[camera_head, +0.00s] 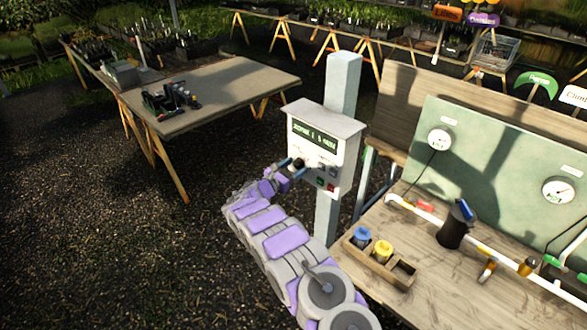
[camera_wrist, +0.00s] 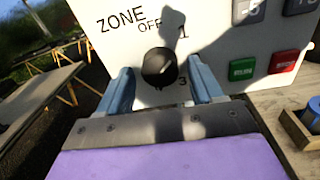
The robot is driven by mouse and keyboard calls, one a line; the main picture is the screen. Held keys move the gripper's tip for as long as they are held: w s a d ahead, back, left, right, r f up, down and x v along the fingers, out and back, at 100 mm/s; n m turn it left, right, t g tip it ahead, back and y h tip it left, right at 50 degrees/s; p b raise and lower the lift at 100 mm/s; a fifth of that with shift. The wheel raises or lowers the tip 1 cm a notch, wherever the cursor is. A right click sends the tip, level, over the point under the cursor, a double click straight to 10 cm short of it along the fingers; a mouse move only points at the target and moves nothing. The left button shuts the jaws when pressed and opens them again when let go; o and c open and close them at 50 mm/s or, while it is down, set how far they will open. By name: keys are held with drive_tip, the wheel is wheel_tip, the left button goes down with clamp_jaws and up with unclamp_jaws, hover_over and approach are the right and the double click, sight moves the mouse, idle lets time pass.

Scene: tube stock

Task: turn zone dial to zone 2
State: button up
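The zone dial (camera_wrist: 160,67) is a round black knob on the front of a pale control box (camera_head: 322,155); it also shows in the head view (camera_head: 298,163). In the wrist view, "ZONE", "OFF", "1" and "3" are readable around it; I cannot make out a "2". I cannot tell for sure where the dial points. My gripper (camera_wrist: 160,78) is open, with one blue finger on each side of the dial. Gaps show between the fingers and the knob, so it is not gripped. Shadow darkens the panel around it.
Red (camera_wrist: 284,61) and green (camera_wrist: 242,69) buttons sit right of the dial, with grey buttons above. The box hangs on a grey post (camera_head: 343,85). A table (camera_head: 225,90) stands at left; gravel ground is clear.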

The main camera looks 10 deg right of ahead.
drive_tip(key=c, duration=0.9)
drive_tip(key=shift+c, duration=0.2)
drive_tip(key=shift+b, duration=0.45)
drive_tip(key=m+b, duration=0.3)
drive_tip(key=b, duration=0.1)
drive_tip(key=shift+f, duration=0.2)
drive_tip(key=m+b, duration=0.3)
drive_tip(key=b, duration=0.2)
drive_tip(key=shift+w, duration=0.1)
drive_tip(key=m+b, duration=0.3)
drive_tip(key=b, duration=0.1)
drive_tip(key=shift+a+r+m, duration=0.1)
drive_tip(key=shift+r+m, duration=0.05)
drive_tip(key=shift+m, duration=0.25)
drive_tip(key=shift+r, duration=0.1)
drive_tip(key=o, duration=1.1)
drive_tip(key=shift+c, duration=0.2)
